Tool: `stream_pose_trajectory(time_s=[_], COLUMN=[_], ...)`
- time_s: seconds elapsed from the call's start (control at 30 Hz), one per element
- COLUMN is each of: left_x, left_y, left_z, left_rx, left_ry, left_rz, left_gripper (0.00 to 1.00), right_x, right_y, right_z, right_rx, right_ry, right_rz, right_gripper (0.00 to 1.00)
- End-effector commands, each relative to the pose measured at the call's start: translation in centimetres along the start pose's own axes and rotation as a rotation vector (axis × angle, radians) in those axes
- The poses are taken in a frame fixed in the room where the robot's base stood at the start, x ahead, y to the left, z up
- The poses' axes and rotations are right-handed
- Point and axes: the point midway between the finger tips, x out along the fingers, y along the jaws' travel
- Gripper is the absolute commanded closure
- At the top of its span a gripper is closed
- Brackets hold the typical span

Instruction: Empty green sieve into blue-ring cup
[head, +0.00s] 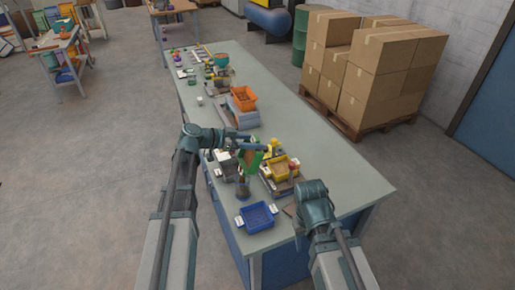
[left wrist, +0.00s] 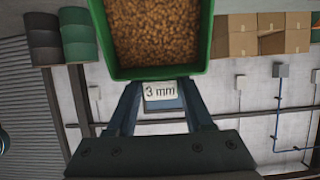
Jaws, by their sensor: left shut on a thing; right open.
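The green sieve (head: 250,160) is held up above the front part of the bench, and its opening is steeply tilted. In the left wrist view its green rim (left wrist: 160,72) encloses brown grains, with a "3 mm" label at the grip. My left gripper (left wrist: 160,108) is shut on the sieve's label end. Below the sieve in the head view stands a small dark vessel (head: 243,189); I cannot tell whether it has a blue ring. My right gripper (head: 291,209) is low at the bench's near right edge, open and apart from the sieve; its fingers are hard to make out.
A blue tray (head: 257,218) lies at the near end of the bench (head: 345,185). A yellow container (head: 279,168) stands right of the sieve, and an orange bin (head: 243,98) farther back. Several small items fill the far end. The bench's right side is clear.

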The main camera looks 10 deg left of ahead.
Motion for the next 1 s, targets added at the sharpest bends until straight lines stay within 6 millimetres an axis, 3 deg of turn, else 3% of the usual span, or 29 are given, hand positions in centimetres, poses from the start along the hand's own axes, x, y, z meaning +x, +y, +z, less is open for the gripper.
stream_pose_trajectory(time_s=[0.03, 1.0], left_x=[-0.1, -3.9], left_y=[0.0, 0.0], left_z=[0.6, 2.5], left_rx=[0.0, 0.0], left_ry=[0.024, 0.439], left_rz=[-0.001, -0.001], left_gripper=[1.0, 1.0], right_x=[1.0, 10.2], right_y=[-0.1, -1.0], right_z=[-0.1, -0.6], right_rx=[0.0, 0.001], right_ry=[0.0, 0.0], right_rz=[0.0, 0.0], right_gripper=[0.5, 0.5])
